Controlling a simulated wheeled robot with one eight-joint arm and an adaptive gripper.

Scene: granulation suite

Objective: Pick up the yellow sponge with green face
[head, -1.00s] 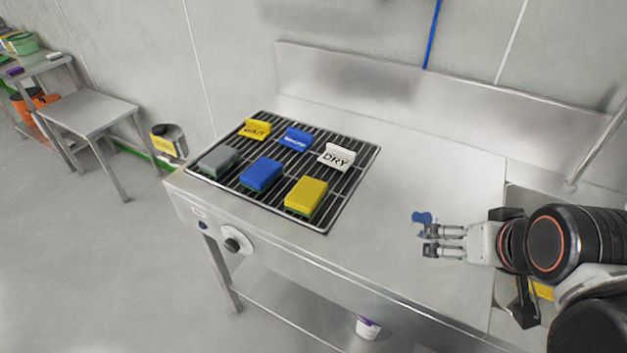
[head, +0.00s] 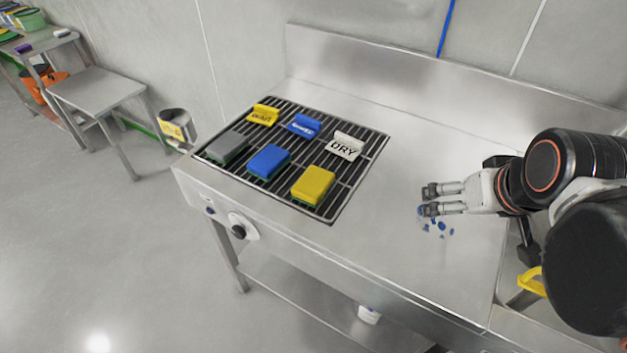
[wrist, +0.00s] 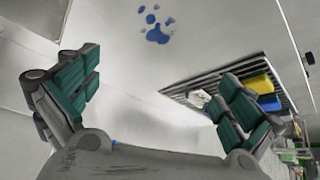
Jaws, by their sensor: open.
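The yellow sponge with green face (head: 314,184) lies on the black slatted rack (head: 331,220) at its front right corner, yellow side up, with a green edge below. In the wrist view the yellow sponge (wrist: 257,84) shows beyond the right finger, partly hidden. My gripper (head: 429,199) is open and empty, over the steel counter to the right of the rack and apart from the sponge. In the wrist view its green-padded fingers (wrist: 160,95) are spread wide.
A blue sponge (head: 269,161) and a grey sponge (head: 226,147) lie left of the yellow one. Blue spots (head: 437,227) mark the counter near my gripper. The counter's back wall (head: 400,85) rises behind.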

